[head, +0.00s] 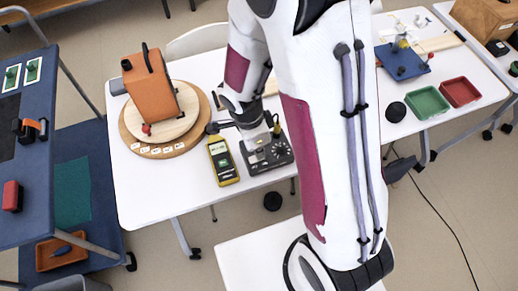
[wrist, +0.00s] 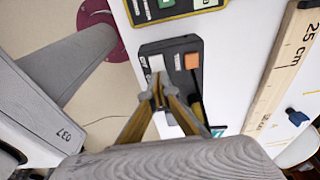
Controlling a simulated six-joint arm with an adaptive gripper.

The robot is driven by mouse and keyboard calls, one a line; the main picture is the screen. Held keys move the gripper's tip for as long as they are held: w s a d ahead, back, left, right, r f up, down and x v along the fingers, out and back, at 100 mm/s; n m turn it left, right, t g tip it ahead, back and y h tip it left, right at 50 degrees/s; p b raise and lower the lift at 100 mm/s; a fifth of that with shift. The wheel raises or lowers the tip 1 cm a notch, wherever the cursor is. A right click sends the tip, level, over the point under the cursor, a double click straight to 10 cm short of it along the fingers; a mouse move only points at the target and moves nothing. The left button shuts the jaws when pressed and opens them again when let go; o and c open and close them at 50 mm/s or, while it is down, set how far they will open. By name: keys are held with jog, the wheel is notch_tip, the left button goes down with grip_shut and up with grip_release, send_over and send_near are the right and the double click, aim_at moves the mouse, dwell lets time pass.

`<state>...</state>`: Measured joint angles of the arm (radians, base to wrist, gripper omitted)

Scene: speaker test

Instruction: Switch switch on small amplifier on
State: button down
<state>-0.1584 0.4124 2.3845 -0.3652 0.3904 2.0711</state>
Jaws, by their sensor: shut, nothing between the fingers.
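The small amplifier (wrist: 181,46) is a dark box in the wrist view, with a white switch (wrist: 157,63) and an orange square button (wrist: 191,61) on its top. My gripper (wrist: 158,92) is shut and empty, its fingertips at the near end of the white switch. I cannot tell whether they touch it. The fingers hide part of the amplifier's near side. In the head view the amplifier (head: 276,160) stands on the white table, partly covered by my arm. Which way the switch is tipped is not clear.
A yellow multimeter (head: 222,160) lies left of the amplifier. An orange speaker (head: 150,85) stands on a round wooden board (head: 134,132). A wooden ruler (wrist: 278,75) and a blue piece (wrist: 297,117) lie right in the wrist view. The table's front left is clear.

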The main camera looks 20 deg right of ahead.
aim_at(249, 161)
dwell(0.3)
jog(key=shift+d+f, duration=0.15)
jog(key=shift+f, duration=0.2)
jog(key=shift+a, duration=0.6)
jog(key=shift+a+r, duration=0.15)
jog(key=shift+a, duration=0.05)
jog(key=shift+r, duration=0.15)
dwell(0.3)
notch_tip(249, 161, up, 14)
jog(key=a, duration=0.2)
jog(key=shift+f, duration=0.2)
dwell(0.6)
jog(key=shift+d, duration=0.15)
